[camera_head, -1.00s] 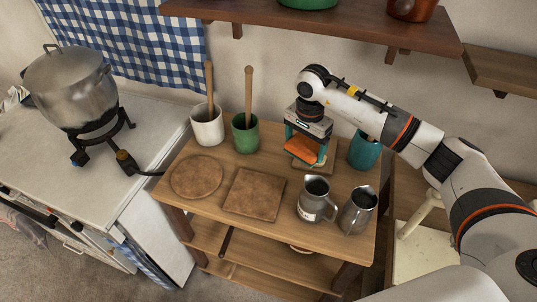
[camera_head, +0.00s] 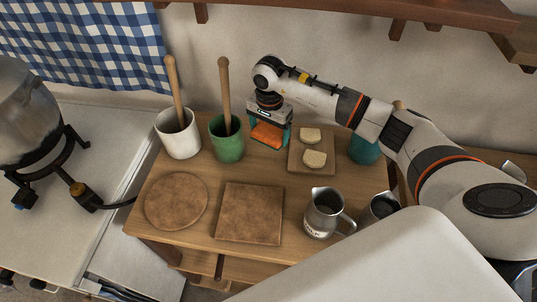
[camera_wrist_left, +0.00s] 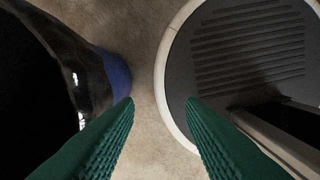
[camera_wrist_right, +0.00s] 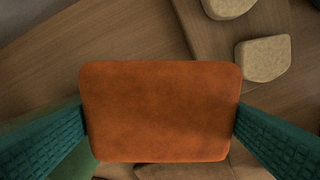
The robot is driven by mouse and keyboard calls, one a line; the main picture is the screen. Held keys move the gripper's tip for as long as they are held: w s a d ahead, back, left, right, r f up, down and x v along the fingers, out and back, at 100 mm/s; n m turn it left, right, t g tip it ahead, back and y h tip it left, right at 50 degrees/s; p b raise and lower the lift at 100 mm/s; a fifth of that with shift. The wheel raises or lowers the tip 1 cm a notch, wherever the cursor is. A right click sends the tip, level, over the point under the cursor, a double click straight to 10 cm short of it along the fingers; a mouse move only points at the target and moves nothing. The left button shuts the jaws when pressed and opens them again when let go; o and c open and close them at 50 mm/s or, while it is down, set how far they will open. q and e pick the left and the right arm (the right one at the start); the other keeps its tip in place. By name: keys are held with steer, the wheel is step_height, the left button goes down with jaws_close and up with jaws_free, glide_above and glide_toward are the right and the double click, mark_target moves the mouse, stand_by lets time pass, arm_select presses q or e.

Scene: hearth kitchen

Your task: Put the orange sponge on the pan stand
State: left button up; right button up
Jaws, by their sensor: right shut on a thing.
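My right gripper (camera_head: 270,141) is shut on the orange sponge (camera_head: 266,132) and holds it above the back of the wooden table, just right of the green pot. In the right wrist view the sponge (camera_wrist_right: 160,110) sits flat between the two teal fingers. A round brown mat (camera_head: 176,201) and a square brown mat (camera_head: 249,212) lie bare on the table, to the front left of the gripper. I cannot tell which of them is the pan stand. My left gripper (camera_wrist_left: 160,103) is open and empty in the left wrist view, above the floor.
A white pot (camera_head: 178,138) and a green pot (camera_head: 227,144) hold wooden tools at the back. A small board (camera_head: 303,168) with two pale pieces lies right of the sponge. Metal jugs (camera_head: 322,214) stand at the front right, a teal pot (camera_head: 363,149) behind them.

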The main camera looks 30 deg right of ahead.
mark_target(269, 154)
steer(key=f, duration=0.2)
steer(key=f+b, duration=0.1)
steer(key=shift+w+a+f, duration=0.1)
steer(key=shift+w+f, duration=0.15)
steer(key=shift+w, duration=0.05)
steer(key=shift+s+f, duration=0.1)
steer(key=shift+f, duration=0.15)
step_height(269, 154, down, 4)
steer(key=shift+r+b, duration=0.1)
steer(key=shift+b, duration=1.15)
arm_select(q)
steer(key=w+f, duration=0.1)
steer(key=f, duration=0.1)
steer(key=w+f, duration=0.1)
steer(key=f, duration=0.1)
steer(key=shift+w, duration=0.4)
steer(key=shift+f, duration=0.15)
